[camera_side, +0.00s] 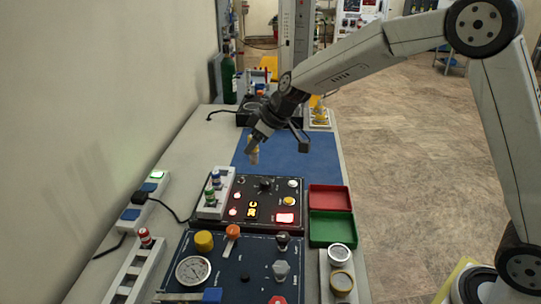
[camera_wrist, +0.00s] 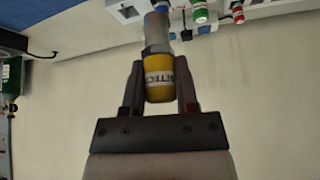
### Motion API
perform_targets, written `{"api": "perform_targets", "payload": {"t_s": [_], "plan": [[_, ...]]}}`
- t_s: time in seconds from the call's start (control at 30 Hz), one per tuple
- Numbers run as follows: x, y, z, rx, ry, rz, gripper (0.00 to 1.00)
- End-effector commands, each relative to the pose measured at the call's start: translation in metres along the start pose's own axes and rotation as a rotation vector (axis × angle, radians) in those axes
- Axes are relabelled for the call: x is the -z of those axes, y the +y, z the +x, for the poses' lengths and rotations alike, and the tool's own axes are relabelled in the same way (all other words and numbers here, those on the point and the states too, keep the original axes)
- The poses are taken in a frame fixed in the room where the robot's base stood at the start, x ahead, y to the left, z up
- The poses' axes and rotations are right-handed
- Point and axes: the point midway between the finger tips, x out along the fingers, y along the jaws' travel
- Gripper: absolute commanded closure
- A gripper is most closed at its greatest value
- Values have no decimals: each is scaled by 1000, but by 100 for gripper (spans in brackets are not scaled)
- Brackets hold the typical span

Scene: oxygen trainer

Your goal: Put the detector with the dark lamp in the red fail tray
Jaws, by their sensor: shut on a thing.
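My gripper (camera_side: 256,143) is shut on a yellow detector, which hangs above the blue mat in the side view (camera_side: 254,156). In the wrist view the gripper (camera_wrist: 160,85) has its two fingers on either side of this yellow detector (camera_wrist: 158,82), which has a white label and a grey metal end. I cannot tell the state of a lamp on it. The red tray (camera_side: 330,188) lies to the right of the black panel, and it looks empty. The green tray (camera_side: 333,240) is directly in front of the red one and also looks empty.
A white rack (camera_side: 211,205) with green and blue capped pieces stands at the left of the lit black panel (camera_side: 265,188). Another panel with a gauge (camera_side: 194,270) is nearer. A green bottle (camera_side: 229,80) stands at the back left. The blue mat (camera_side: 310,150) has clear room.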

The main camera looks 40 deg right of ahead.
Motion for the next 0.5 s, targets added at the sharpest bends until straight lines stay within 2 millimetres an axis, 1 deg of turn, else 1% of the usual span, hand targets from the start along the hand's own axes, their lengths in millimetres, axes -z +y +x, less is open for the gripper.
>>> {"api": "perform_targets", "payload": {"t_s": [0.17,0.27,0.37,0.5], "plan": [[-7,7,-1,-1,-4,2,100],[-17,17,-2,-1,-10,3,100],[-33,32,-5,-1,-17,4,100],[-64,57,-10,1,-28,6,100]]}}
